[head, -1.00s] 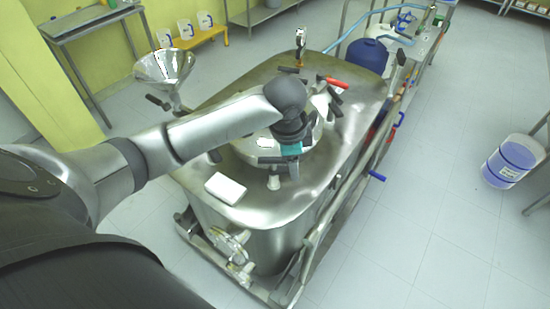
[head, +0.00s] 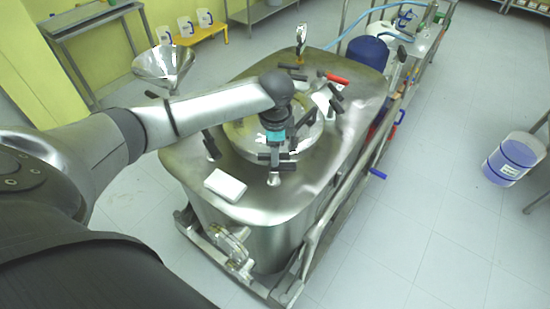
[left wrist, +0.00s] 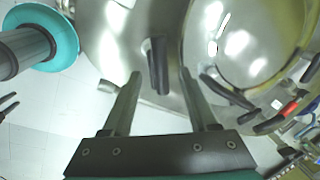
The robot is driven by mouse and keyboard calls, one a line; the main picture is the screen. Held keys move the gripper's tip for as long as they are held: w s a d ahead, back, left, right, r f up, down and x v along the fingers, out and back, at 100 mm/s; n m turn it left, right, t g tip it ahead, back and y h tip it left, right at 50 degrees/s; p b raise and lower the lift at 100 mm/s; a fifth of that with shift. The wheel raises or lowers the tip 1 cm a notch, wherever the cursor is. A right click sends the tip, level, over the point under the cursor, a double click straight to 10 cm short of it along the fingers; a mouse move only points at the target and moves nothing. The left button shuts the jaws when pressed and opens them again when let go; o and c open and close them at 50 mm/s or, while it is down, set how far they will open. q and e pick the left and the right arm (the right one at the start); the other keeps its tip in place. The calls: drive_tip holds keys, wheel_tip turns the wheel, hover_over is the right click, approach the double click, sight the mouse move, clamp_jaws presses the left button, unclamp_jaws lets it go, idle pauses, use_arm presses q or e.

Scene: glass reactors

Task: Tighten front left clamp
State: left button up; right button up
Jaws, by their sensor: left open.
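The steel reactor (head: 250,205) has a round lid (head: 243,127) ringed by clamps with black handles. One clamp (head: 275,170) stands at the lid's near edge, and another clamp (head: 210,147) at its left edge. My left gripper (head: 278,155) points down over the near clamp and partly hides it. In the left wrist view, my left gripper (left wrist: 162,78) is open, and a black clamp handle (left wrist: 157,66) shows between its fingertips. I cannot tell whether the fingers touch it. My right gripper is not in view.
A white block (head: 225,186) lies on the reactor top near its front. A steel funnel (head: 163,66) stands at the left. More clamp handles (head: 335,92) and a red handle (head: 338,79) sit at the lid's far side. The floor to the right is clear up to a bucket (head: 510,160).

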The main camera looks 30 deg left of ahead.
use_arm(q)
drive_tip(key=shift+w+a+f+b, duration=0.1)
drive_tip(key=shift+w+f+b, duration=0.1)
drive_tip(key=shift+f, duration=0.95)
drive_tip(key=shift+w+a+f+b, duration=0.1)
drive_tip(key=shift+w+f, duration=0.05)
drive_tip(key=shift+f, duration=0.95)
clamp_jaws()
